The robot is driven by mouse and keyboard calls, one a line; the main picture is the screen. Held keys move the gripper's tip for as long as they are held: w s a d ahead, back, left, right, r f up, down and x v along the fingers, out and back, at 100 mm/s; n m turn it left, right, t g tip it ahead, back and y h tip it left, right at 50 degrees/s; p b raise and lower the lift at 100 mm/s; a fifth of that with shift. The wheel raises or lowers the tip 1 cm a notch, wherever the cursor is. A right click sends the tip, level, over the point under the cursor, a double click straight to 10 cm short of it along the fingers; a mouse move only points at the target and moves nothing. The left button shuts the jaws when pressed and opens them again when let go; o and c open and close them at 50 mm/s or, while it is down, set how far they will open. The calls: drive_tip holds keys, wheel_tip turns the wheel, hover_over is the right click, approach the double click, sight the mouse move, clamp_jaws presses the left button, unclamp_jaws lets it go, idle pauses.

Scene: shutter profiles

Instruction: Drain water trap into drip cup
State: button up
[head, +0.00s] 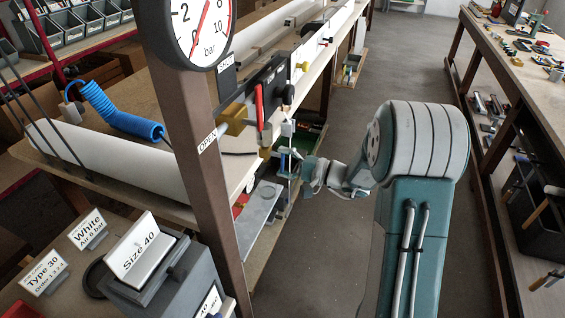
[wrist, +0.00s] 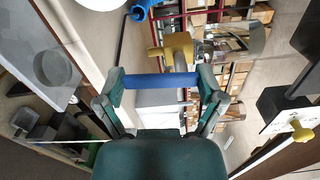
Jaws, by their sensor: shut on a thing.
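My gripper (wrist: 160,81) has its teal fingers at the two ends of a blue bar (wrist: 160,81) and is shut on it. The bar spans the whole gap and sits in front of a brass fitting (wrist: 172,52), which it appears to join. In the head view my gripper (head: 288,160) is at the bench's side, below a yellow fitting (head: 235,120). A round grey cup shape (wrist: 54,68) lies on a grey surface at the left of the wrist view. A glassy curved piece (wrist: 243,40) shows at upper right; I cannot tell if it is the water trap.
A post with a pressure gauge (head: 200,28) stands close on the left. A grey shelf (head: 262,208) juts out below my gripper. A blue coiled hose (head: 118,115) lies on the bench. The aisle floor (head: 320,240) is clear; another bench (head: 515,70) stands right.

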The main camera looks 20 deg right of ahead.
drive_tip(key=shift+f, duration=0.2)
idle(0.4)
drive_tip(key=o, duration=0.8)
drive_tip(key=shift+a, duration=0.1)
drive_tip(key=shift+o, duration=0.2)
drive_tip(key=v, duration=1.2)
